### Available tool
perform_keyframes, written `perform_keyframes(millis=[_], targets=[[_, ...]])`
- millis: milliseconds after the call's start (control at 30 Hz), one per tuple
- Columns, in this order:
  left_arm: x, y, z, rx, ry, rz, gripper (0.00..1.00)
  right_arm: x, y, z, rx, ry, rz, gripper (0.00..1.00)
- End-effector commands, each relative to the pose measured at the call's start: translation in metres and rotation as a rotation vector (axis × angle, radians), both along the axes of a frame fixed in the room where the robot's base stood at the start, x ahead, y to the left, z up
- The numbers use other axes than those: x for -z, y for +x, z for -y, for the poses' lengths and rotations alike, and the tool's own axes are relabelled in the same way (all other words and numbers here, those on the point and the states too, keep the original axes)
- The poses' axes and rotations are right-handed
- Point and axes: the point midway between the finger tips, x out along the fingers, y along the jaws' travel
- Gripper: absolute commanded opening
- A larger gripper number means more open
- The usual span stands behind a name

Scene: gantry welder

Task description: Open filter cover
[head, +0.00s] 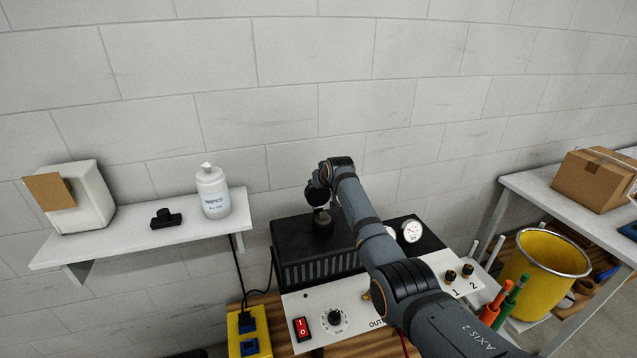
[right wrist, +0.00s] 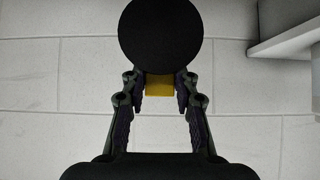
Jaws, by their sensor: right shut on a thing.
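The filter cover (right wrist: 160,35) is a black round disc at the top of the right wrist view, with a small yellow block (right wrist: 159,86) below it between my fingers. My right gripper (right wrist: 160,88) is shut on the cover at this yellow part. In the head view my right gripper (head: 318,195) is over the black machine box (head: 290,240). A short dark cylinder (head: 322,225) stands on the box just below the gripper. I cannot tell whether the cover touches it. My left gripper is out of view.
A wall shelf (head: 140,240) at left holds a white bottle (head: 212,190), a black item and a white box. A yellow bucket (head: 535,285) stands at right.

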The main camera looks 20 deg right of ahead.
Motion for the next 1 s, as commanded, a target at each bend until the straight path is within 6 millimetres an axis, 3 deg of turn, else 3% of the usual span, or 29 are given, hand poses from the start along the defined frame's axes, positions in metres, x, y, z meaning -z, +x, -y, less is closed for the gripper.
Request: perform_keyframes(millis=[33,367,400,567,1000], targets=[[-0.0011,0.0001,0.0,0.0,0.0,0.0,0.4,-0.0141,0.0043,0.0011,0.002,-0.002,0.03,0.0],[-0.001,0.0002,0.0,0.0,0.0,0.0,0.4,-0.0139,0.0044,0.0012,0.002,-0.002,0.03,0.0],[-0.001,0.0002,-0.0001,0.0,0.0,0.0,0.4,-0.0139,0.0044,0.0012,0.002,-0.002,0.03,0.32],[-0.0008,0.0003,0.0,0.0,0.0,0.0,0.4,-0.0106,0.0034,0.0009,0.002,0.0,0.023,0.53],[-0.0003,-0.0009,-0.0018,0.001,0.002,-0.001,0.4,-0.0107,-0.0036,0.0006,0.001,0.0,0.016,0.53]])
